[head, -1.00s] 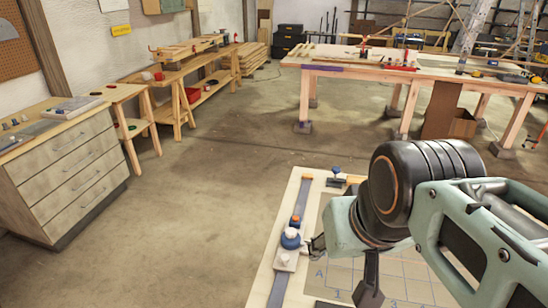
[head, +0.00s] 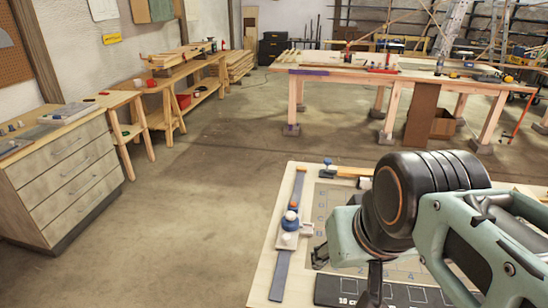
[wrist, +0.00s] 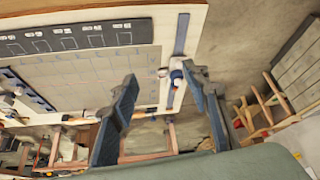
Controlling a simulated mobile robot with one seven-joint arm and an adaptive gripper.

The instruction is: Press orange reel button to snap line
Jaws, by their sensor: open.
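A blue reel (head: 289,221) with a small orange button (head: 293,206) at its far end sits on a white block (head: 286,241), on a grey-blue strip (head: 279,273) along the left side of the board (head: 263,285). The reel also shows in the wrist view (wrist: 177,74), apparently between my fingers but beyond them; the orange part is too small there to tell clearly. My gripper (wrist: 160,77) is open with nothing between its fingers. In the head view it is to the right of the reel, apart from it, partly hidden by my own arm.
The board carries a grey grid panel (head: 330,206) and a dark strip with printed marks (head: 335,291). A blue-knobbed piece (head: 328,170) stands at its far edge. A drawer cabinet (head: 65,175) stands left; a long workbench (head: 345,84) stands behind. The floor between is clear.

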